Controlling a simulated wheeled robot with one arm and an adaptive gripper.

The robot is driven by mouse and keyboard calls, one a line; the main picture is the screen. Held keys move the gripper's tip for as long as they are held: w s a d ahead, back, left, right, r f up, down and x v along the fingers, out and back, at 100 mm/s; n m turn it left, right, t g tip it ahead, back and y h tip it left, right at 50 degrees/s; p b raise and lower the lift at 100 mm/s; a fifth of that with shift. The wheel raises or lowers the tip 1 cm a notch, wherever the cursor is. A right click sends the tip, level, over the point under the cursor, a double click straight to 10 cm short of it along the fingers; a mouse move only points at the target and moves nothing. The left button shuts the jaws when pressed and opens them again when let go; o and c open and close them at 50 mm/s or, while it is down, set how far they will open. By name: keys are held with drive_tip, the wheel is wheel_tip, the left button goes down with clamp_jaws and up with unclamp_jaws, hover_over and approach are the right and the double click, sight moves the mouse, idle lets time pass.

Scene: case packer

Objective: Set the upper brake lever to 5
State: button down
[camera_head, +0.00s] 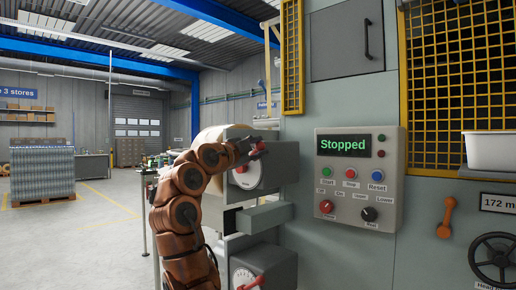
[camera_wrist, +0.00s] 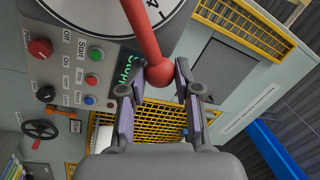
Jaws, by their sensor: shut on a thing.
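The upper brake lever (camera_wrist: 145,38) is a red rod with a round ball end, and it crosses the wrist view from the top. My gripper (camera_wrist: 161,76) is shut on the ball end, with one finger on each side. Behind the lever is the white upper brake dial (camera_wrist: 105,14), where a 4 shows near the rod. The rest of the scale and the lever's pivot are out of that view. In the head view the dial (camera_head: 243,178) is partly covered by my gripper (camera_head: 254,148), which is at its upper edge. The lever's reading cannot be told.
The lower brake box (camera_head: 272,264) with its own red lever (camera_head: 251,283) stands below. A grey block (camera_head: 265,217) juts out between the two brakes. A control panel (camera_head: 358,180) reading "Stopped" is to the right.

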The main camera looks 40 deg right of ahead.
drive_tip(key=c, duration=0.8)
unclamp_jaws()
drive_tip(key=v, duration=1.2)
